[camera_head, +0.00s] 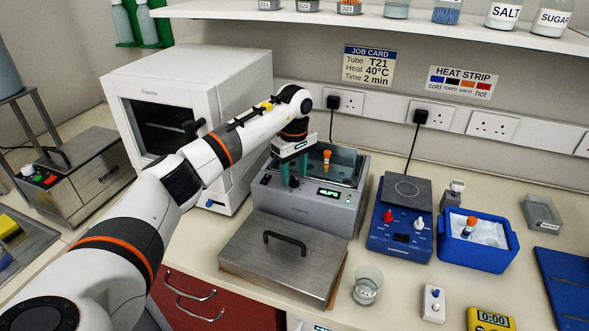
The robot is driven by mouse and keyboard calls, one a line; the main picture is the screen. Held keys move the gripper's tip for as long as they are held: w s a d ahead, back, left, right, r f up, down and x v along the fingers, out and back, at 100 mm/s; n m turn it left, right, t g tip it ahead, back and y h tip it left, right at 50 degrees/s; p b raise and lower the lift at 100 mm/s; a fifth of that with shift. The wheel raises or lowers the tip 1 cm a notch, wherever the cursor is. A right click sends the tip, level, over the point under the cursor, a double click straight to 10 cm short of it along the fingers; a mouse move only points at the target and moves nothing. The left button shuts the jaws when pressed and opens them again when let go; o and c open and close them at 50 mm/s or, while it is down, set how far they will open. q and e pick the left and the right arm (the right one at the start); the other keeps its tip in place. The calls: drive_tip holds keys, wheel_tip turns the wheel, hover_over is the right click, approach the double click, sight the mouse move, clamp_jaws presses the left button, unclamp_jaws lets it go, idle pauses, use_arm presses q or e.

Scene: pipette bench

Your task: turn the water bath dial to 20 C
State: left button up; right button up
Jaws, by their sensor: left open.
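The grey water bath (305,212) stands on the bench at the middle, its top open. Its green lit display (329,194) seems to read 40.0 °C. A small dark dial (294,182) shows on the sloped front panel, left of the display, partly hidden by my gripper. My left gripper (293,172) is open and points down at the panel, its green fingers close over the dial; I cannot tell whether they touch it. An orange-capped tube (327,155) stands in the bath. My right gripper is not in view.
A steel lid (280,258) with a black handle lies in front of the bath. A blue hotplate stirrer (402,220) and a blue ice tub (478,238) stand to the right. A white oven (190,110) is behind my arm. A glass beaker (367,285) stands near the front.

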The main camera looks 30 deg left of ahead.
use_arm(q)
drive_tip(key=shift+s+f, duration=0.1)
drive_tip(key=shift+f, duration=0.45)
drive_tip(key=c, duration=1)
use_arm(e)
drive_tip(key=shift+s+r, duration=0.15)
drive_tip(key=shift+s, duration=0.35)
